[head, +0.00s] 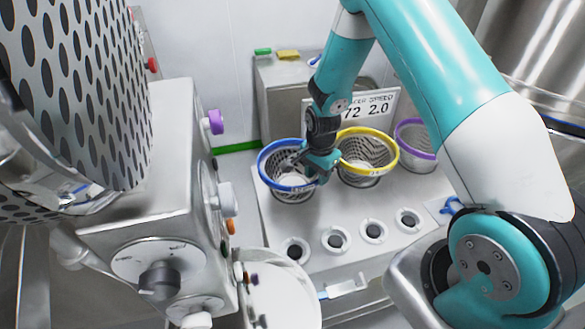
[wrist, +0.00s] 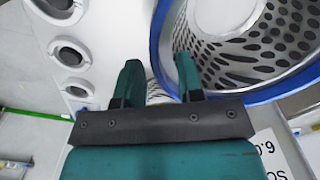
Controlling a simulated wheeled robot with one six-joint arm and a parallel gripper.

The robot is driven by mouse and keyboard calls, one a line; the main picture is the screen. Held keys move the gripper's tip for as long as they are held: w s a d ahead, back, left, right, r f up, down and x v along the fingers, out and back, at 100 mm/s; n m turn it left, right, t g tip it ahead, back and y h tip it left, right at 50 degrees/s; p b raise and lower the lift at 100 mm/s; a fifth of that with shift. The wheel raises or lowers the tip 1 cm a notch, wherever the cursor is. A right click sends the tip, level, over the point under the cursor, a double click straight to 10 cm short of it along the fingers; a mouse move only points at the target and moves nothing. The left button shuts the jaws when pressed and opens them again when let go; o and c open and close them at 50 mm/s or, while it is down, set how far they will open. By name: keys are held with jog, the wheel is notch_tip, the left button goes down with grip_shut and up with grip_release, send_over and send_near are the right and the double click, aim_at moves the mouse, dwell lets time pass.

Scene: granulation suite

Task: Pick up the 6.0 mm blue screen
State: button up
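The blue-rimmed screen (head: 268,153) is a perforated metal basket standing at the left of the grey rack. My gripper (head: 308,170) is at the right part of its rim in the head view, partly hiding it. In the wrist view my gripper's two fingers (wrist: 158,80) are apart, with a gap between them. The blue screen (wrist: 270,45) fills the upper right there. Its rim runs through the gap, with the right finger overlapping the basket's inner side and the left finger outside. I cannot tell whether either finger touches it. A label partly reading 6.0 (wrist: 268,150) shows below the rim.
A yellow-rimmed screen (head: 367,150) stands close to the right, and a purple-rimmed one (head: 415,140) beyond it. Several round holes line the rack (head: 325,215) in front. A sign (head: 372,108) stands behind. A large metal machine (head: 155,180) is at the left.

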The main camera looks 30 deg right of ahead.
jog(key=shift+f, duration=0.45)
grip_shut()
dwell(1.1)
